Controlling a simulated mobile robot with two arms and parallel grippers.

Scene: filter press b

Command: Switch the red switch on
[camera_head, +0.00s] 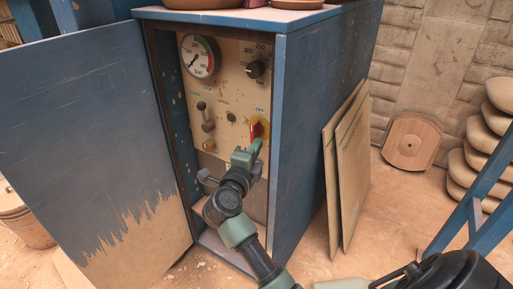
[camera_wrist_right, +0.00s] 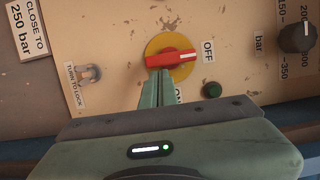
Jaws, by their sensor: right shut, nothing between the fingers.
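The red switch (camera_head: 254,131) sits on a yellow disc at the right of the beige control panel (camera_head: 225,82), inside the blue cabinet. In the right wrist view the red switch handle (camera_wrist_right: 171,59) points right, its white mark toward the OFF label (camera_wrist_right: 208,50). The ON label (camera_wrist_right: 178,95) below it is partly hidden by my fingers. My right gripper (camera_head: 256,146) is shut and empty, just below the switch. In the wrist view its fingertips (camera_wrist_right: 158,74) overlap the yellow disc close beside the handle; I cannot tell whether they touch. My left gripper is not in view.
The blue cabinet door (camera_head: 80,130) stands open at left. A pressure gauge (camera_head: 200,56), a black knob (camera_head: 255,69) and a lever (camera_head: 204,115) share the panel. A small dark green button (camera_wrist_right: 212,91) is near the switch. Boards (camera_head: 347,165) lean on the cabinet's right side.

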